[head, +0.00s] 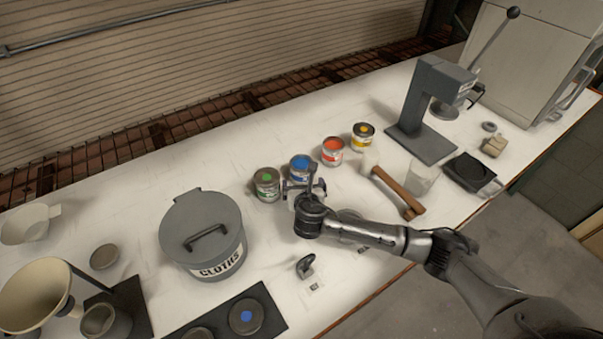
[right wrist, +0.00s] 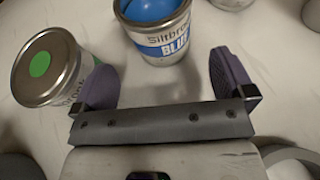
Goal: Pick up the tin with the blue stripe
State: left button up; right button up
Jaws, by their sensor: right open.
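The blue tin (head: 301,166) stands upright in a row of tins on the white bench, between the green tin (head: 266,184) and the red tin (head: 333,151). In the right wrist view the blue tin (right wrist: 160,30) shows a blue label band and a blue top. My right gripper (head: 304,190) is at the near side of the blue tin. In the right wrist view its purple-padded fingers (right wrist: 168,82) are open and empty, with the blue tin just beyond the gap between them. The left finger is close to the green tin (right wrist: 48,68); contact cannot be told. My left gripper is not in view.
A yellow tin (head: 364,135) ends the row. A mallet (head: 398,193) and a clear cup (head: 421,178) lie to the right, near a grey press (head: 425,110). A grey cloths bin (head: 203,235) stands left. The bench behind the tins is clear.

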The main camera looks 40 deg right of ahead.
aim_at(303, 179)
jog(key=shift+b+x, duration=0.6)
jog(key=shift+x, duration=2.1)
jog(key=shift+d+r, duration=0.1)
jog(key=shift+c, duration=0.5)
jog(key=c, duration=0.9)
